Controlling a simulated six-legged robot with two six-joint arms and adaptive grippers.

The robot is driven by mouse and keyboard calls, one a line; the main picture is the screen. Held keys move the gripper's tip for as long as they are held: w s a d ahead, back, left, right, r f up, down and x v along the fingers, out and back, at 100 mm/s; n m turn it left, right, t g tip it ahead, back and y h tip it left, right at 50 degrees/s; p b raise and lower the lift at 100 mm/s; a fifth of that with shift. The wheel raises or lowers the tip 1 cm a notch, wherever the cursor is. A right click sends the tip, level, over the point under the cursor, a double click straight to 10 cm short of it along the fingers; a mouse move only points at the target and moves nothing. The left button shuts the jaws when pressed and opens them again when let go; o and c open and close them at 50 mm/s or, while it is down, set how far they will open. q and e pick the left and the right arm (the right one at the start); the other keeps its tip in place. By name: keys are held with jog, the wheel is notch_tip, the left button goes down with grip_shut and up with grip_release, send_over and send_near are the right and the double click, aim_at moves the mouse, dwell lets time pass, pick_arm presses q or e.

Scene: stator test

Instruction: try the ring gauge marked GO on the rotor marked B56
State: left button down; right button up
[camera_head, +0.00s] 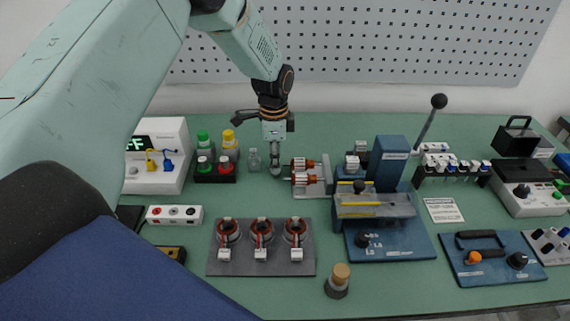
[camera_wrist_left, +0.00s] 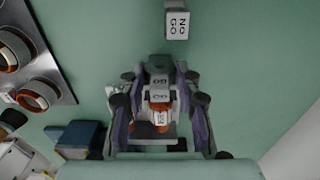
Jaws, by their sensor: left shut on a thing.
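My left gripper (camera_head: 275,168) is shut on the GO ring gauge (camera_wrist_left: 158,80), whose tag shows between the fingers in the left wrist view. In the head view it is just left of two copper-and-silver rotors, a rear one (camera_head: 303,164) and a front one (camera_head: 303,180), lying in a grey stand (camera_head: 326,172). In the wrist view a rotor (camera_wrist_left: 160,104) with a white label lies in line with the gauge. I cannot tell whether the ring is around its shaft. The rotor labels are too small to read. My right gripper is not in view.
The NO GO gauge (camera_wrist_left: 178,22) stands left of the gripper in the head view (camera_head: 253,160). Bottles in a black rack (camera_head: 215,175) are further left. A blue press (camera_head: 388,165) stands right of the rotors. A stator plate (camera_head: 262,268) lies in front.

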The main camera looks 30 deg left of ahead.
pick_arm(q)
jog(key=shift+r+p, duration=2.2)
jog(key=shift+r, duration=0.4)
